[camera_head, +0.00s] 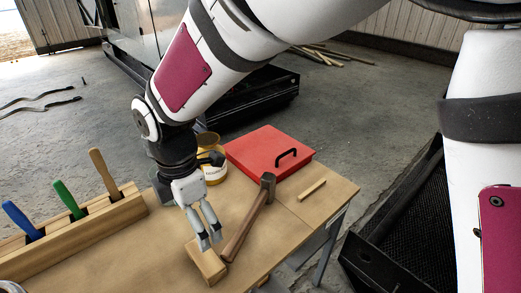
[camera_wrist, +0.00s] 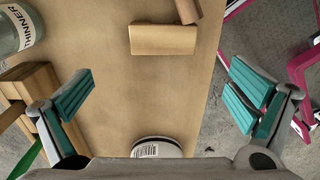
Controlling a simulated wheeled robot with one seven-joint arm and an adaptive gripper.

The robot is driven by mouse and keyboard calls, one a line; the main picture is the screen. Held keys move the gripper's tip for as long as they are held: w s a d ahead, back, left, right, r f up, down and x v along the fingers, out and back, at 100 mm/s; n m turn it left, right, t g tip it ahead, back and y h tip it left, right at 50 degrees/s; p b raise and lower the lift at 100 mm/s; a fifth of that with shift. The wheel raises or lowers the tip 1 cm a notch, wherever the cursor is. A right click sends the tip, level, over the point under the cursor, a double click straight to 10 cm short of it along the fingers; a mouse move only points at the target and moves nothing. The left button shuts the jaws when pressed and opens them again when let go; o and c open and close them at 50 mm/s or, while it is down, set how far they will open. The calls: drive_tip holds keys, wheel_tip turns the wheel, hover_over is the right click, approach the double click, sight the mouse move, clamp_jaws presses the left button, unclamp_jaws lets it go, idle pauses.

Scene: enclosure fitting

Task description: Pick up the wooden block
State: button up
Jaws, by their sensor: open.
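The wooden block (camera_head: 207,264) lies on the workbench, close beside the handle of a hammer (camera_head: 247,220). In the wrist view the block (camera_wrist: 163,40) lies near the top, in the span between my fingers but farther up the picture. My gripper (camera_head: 210,242) points down over the bench by the block's far end. In the wrist view my gripper (camera_wrist: 165,98) has its two teal-padded fingers wide apart with only bare bench between them. No contact with the block shows. The fingertips cover a little of the block in the head view.
A wooden rack (camera_head: 85,240) with blue, green and tan-handled tools stands left. A yellow tin (camera_head: 214,172) and a red case (camera_head: 268,150) stand behind my gripper. A small wooden stick (camera_head: 312,189) lies right. A jar marked THINNER (camera_wrist: 18,28) is at the wrist view's upper left.

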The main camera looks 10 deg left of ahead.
drive_tip(key=b, duration=0.1)
hover_over(204, 255)
wheel_tip(204, 255, down, 8)
drive_tip(key=shift+w, duration=0.15)
drive_tip(key=shift+f+b, duration=0.6)
drive_tip(key=shift+f, duration=2.3)
drive_tip(key=c, duration=1)
